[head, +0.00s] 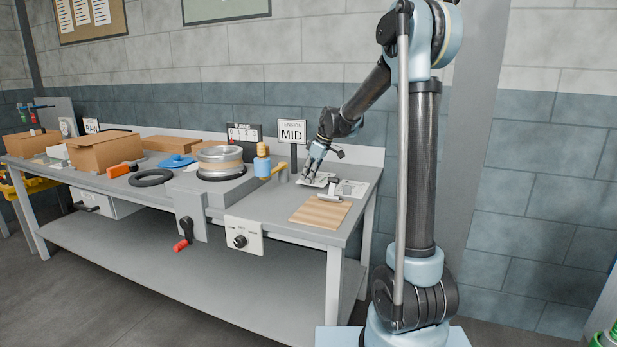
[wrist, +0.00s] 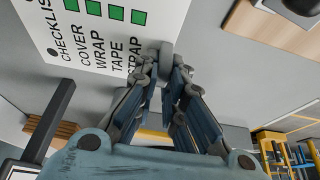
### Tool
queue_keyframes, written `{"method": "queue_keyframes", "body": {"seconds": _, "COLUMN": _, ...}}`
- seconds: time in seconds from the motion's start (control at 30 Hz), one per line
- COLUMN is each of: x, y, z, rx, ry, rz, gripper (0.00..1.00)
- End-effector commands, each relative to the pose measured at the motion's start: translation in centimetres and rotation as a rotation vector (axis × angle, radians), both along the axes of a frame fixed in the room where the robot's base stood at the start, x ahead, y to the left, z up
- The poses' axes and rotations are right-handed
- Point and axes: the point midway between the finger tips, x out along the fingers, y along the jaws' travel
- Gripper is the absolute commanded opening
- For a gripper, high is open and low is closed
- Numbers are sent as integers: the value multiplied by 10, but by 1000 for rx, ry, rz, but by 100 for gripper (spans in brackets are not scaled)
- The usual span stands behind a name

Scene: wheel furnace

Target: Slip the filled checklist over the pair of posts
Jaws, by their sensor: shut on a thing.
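The checklist (wrist: 100,35) is a white card with black lettering and several filled green squares. In the wrist view a dark oval, perhaps a hole, lies near its heading. My gripper (wrist: 165,62) is shut at the card's edge by the last line, its fingertips close together on it. In the head view my gripper (head: 312,172) is low over the right end of the bench, with the pale card (head: 318,181) under it. A small grey fixture (head: 332,190) and a printed sheet (head: 352,188) are just right of it. I cannot make out the pair of posts clearly.
The MID sign (head: 292,132) stands behind and left of my gripper. A wooden board (head: 320,212) lies in front. A blue jar with a brush (head: 263,165), a wheel on a turntable (head: 220,160) and a cardboard box (head: 103,150) stand leftward.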

Motion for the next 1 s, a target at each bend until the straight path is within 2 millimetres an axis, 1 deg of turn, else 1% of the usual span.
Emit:
{"method": "queue_keyframes", "body": {"seconds": 0.8, "x": 0, "y": 0, "z": -20, "rx": 0, "ry": 0, "rz": 0, "gripper": 0}}
{"method": "queue_keyframes", "body": {"seconds": 1.0, "x": 0, "y": 0, "z": -21, "rx": 0, "ry": 0, "rz": 0, "gripper": 0}}
